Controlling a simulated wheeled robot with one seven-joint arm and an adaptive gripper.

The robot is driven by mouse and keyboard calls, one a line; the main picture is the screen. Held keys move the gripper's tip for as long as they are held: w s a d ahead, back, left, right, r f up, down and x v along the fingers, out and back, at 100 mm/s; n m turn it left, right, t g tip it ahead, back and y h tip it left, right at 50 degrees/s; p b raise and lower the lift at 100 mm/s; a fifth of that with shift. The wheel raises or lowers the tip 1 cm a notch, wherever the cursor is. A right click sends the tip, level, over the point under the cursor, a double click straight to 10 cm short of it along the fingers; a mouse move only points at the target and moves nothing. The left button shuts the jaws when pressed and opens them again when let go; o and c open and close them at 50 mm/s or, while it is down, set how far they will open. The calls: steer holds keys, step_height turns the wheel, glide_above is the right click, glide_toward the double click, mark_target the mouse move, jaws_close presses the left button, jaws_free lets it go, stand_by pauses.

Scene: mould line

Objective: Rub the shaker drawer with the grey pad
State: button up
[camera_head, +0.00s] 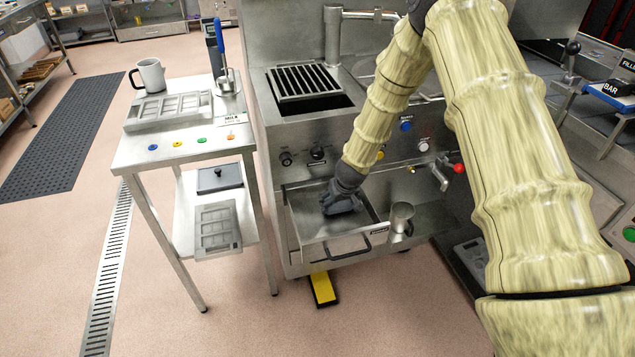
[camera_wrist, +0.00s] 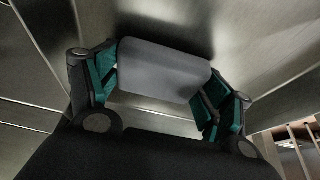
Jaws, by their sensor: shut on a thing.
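The shaker drawer (camera_head: 308,231) is a metal drawer pulled out from the front of the machine in the head view, with a dark handle at its front. My gripper (camera_head: 341,208) reaches down inside the open drawer. In the wrist view, my gripper (camera_wrist: 160,85) is shut on the grey pad (camera_wrist: 165,68), with a teal-lined finger at each side. The drawer's metal surface (camera_wrist: 245,35) lies just beyond the pad; I cannot tell whether the pad touches it. In the head view the pad is hidden by my gripper.
A metal cup (camera_head: 402,217) stands at the drawer's right front corner. A tap with a red knob (camera_head: 458,169) juts out to the right. A steel side table (camera_head: 130,158) stands left of the machine. A yellow and black pedal (camera_head: 323,289) lies below the drawer.

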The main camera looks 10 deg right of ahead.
steer(key=shift+w+r+p, duration=0.2)
steer(key=shift+w+p, duration=0.1)
step_height(320, 180, up, 4)
steer(key=shift+s+f+p, duration=0.1)
steer(key=shift+f+p, duration=0.15)
steer(key=shift+p, duration=0.65)
steer(key=shift+w+r+p, duration=0.2)
steer(key=shift+r+p, duration=0.65)
steer(key=shift+r, duration=0.05)
steer(key=shift+s+a+r+p, duration=0.1)
steer(key=shift+r+p, duration=0.65)
steer(key=shift+r, duration=0.4)
